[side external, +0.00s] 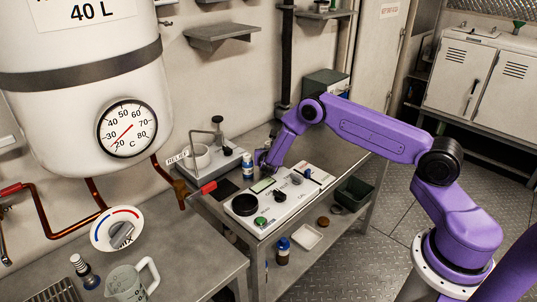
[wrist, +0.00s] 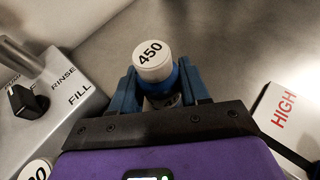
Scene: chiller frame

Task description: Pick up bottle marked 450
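The bottle marked 450 (wrist: 153,58) stands between my gripper's two blue fingers in the wrist view. It has a white cap with the number on top and a blue body below. My gripper (wrist: 164,82) has one finger on each side of it, very close to the body. I cannot tell whether the fingers press on it. In the side external view my gripper (side external: 264,160) is low over the bench by the back wall. A bottle with a blue body (side external: 248,165) shows just left of it there; its marking is not readable.
Another white cap (wrist: 36,170), partly cut off, sits at the wrist view's lower left. A FILL/RINSE unit (wrist: 60,85) stands left, and a white panel marked HIGH (wrist: 287,115) right. The control board (side external: 280,198) lies in front of my gripper. Bare bench shows beyond the bottle.

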